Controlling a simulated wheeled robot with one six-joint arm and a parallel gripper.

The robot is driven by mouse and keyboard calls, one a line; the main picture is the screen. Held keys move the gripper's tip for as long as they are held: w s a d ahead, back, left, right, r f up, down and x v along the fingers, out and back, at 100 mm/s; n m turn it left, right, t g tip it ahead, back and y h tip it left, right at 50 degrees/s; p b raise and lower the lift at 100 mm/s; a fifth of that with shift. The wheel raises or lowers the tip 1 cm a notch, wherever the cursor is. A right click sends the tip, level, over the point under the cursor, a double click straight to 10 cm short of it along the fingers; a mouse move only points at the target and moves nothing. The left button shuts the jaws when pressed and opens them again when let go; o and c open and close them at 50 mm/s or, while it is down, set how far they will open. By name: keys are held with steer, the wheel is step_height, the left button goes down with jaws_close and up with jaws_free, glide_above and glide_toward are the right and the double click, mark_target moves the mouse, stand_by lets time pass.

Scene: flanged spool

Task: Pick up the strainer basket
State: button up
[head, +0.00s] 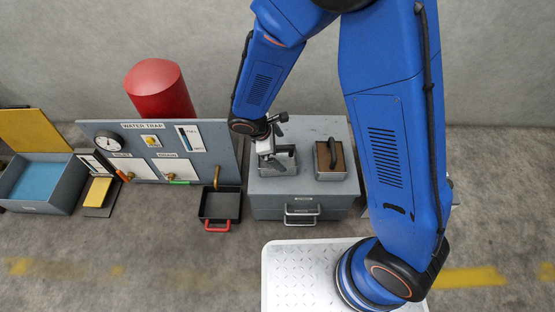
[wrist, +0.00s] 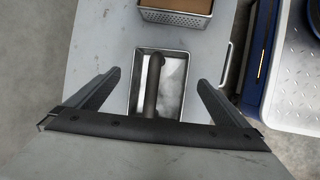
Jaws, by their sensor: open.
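My gripper (head: 268,150) is open over the grey cabinet's top. In the wrist view its two fingers (wrist: 158,78) stand apart, left and right of a metal rectangular basket or well (wrist: 174,62) with a dark bar handle (wrist: 152,88) across it. The handle lies between the fingers, untouched as far as I can see. The well (head: 291,160) is partly hidden by my gripper in the head view. A second metal basket (head: 331,175) with perforated sides, brown contents and a dark handle stands just right of it; it also shows at the wrist view's top (wrist: 178,18).
The grey cabinet (head: 300,205) has a drawer handle in front. Left of it are a black tray (head: 219,205) with a red handle, a gauge panel (head: 160,150), a red cylinder (head: 160,90) and a blue-lined bin (head: 40,182).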

mark_target(284, 156)
steer(key=shift+a+x, duration=0.2)
steer(key=shift+x, duration=2.5)
steer(key=shift+s+f, duration=0.1)
steer(key=c, duration=1)
